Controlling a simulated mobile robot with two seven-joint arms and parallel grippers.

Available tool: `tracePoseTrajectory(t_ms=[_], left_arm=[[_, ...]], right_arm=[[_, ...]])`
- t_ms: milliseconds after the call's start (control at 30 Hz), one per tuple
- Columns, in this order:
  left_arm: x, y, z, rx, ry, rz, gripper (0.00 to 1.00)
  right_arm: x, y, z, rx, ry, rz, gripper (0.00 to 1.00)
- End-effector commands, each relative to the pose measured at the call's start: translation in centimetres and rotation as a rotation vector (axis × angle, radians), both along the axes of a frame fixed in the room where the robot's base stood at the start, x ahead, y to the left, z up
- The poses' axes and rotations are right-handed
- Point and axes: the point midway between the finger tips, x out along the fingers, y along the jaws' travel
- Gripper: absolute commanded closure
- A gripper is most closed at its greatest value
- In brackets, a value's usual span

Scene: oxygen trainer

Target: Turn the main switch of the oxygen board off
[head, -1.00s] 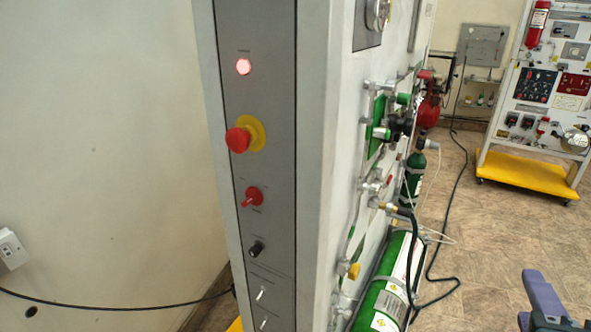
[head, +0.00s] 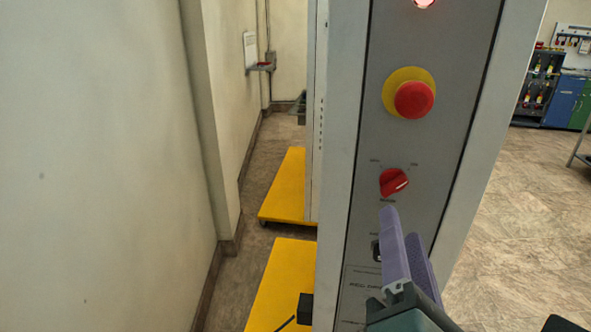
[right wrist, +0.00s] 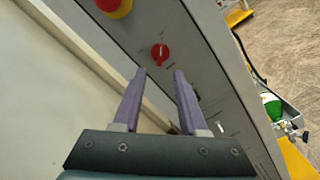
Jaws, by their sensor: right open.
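The main switch is a red rotary knob (head: 394,182) on the grey end panel of the oxygen board (head: 440,150). Its pale pointer line slants toward the upper right in the head view. My right gripper (head: 400,222) is just below the knob and hides part of the panel. In the right wrist view the gripper (right wrist: 161,72) is open and empty, and the red knob (right wrist: 159,52) lies just beyond and between its fingertips, apart from them. My left gripper is not in view.
A red emergency button on a yellow disc (head: 413,99) sits above the knob, with a lit red lamp (head: 424,3) above that. A black control (head: 377,250) is partly hidden below. A wall (head: 100,150) stands left; open floor (head: 530,200) lies right.

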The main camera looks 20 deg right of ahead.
Motion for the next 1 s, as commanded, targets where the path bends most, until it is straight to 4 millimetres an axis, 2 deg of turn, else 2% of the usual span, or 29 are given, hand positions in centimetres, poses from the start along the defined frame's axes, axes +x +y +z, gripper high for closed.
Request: tracePoseTrajectory(t_ms=[33,200,400,767,1000], left_arm=[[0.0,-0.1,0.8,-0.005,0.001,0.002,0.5],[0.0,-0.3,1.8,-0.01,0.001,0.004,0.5],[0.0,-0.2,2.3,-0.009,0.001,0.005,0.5],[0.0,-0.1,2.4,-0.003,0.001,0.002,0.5],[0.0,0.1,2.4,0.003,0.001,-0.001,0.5]], right_arm=[[1.0,-0.5,0.5,-0.003,-0.002,0.001,0.58],[3.8,-2.3,0.5,-0.001,-0.003,-0.001,0.58],[6.0,-3.7,0.2,-0.001,-0.001,-0.001,0.58],[6.6,-4.1,0.0,0.003,-0.001,-0.001,0.58],[6.5,-4.1,0.0,0.003,-0.001,-0.001,0.84]])
